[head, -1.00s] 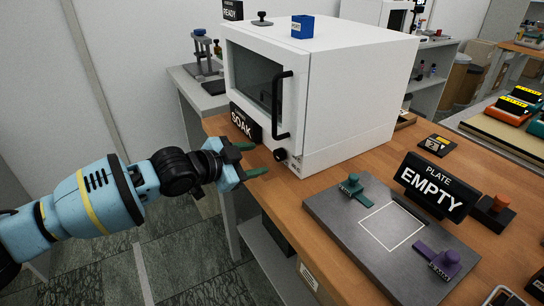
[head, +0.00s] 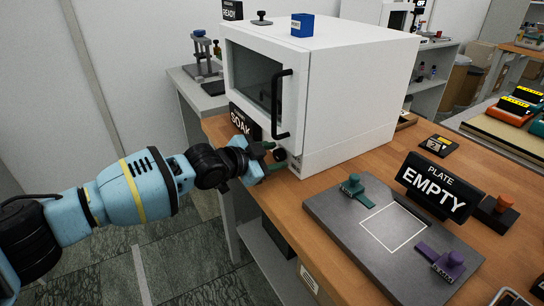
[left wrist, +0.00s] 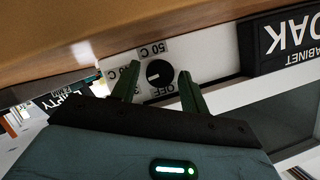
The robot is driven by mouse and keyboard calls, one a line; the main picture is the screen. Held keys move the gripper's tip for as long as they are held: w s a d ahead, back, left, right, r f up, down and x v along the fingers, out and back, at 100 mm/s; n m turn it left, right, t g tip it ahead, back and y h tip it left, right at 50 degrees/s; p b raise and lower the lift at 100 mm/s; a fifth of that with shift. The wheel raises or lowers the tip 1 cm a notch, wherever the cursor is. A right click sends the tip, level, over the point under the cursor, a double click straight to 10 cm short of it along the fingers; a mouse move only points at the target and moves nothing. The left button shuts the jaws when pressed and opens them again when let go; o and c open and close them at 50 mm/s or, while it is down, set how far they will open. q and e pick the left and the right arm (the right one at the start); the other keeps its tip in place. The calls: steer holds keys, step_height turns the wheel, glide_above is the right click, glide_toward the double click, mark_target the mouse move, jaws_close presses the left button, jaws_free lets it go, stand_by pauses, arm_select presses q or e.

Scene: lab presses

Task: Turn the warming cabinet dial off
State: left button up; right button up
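The white warming cabinet (head: 345,100) stands on the wooden bench with its door closed. Its small black dial (head: 280,155) is low on the front, below the door handle. In the left wrist view the dial (left wrist: 159,73) appears upside down, with "50 C" and "OFF" labels beside it and a partly hidden label at left. Its white mark points roughly to the picture's left, not at OFF. My left gripper (head: 275,155) is open, its green fingers on either side of the dial with gaps visible; contact is not seen. My right gripper is out of view.
A black SOAK sign (head: 243,122) stands close beside the left gripper at the cabinet front. A grey plate (head: 335,215) with green and purple clamps and an EMPTY sign (head: 435,187) lie to the right. A blue block (head: 302,26) sits on the cabinet.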

arm_select(q)
steer(key=c, duration=0.8)
steer(key=shift+o, duration=0.3)
steer(key=shift+f+n+b, duration=0.2)
steer(key=shift+n+b, duration=0.2)
steer(key=shift+b, duration=0.7)
steer(key=shift+f+n+g+b, duration=0.1)
steer(key=shift+n+g+b, duration=0.35)
steer(key=shift+b, duration=0.3)
steer(key=shift+n+g+h+b, duration=0.25)
steer(key=shift+n+h+b, duration=0.2)
steer(key=shift+b, duration=0.15)
steer(key=shift+w+a+r+n+g+h+b, duration=0.15)
steer(key=shift+r+n+g+h+b, duration=0.15)
steer(key=shift+n+g, duration=0.35)
steer(key=shift+f+n, duration=0.1)
steer(key=shift+n, duration=0.25)
steer(key=o, duration=1)
steer(key=shift+c, duration=0.2)
steer(key=shift+a, duration=0.1)
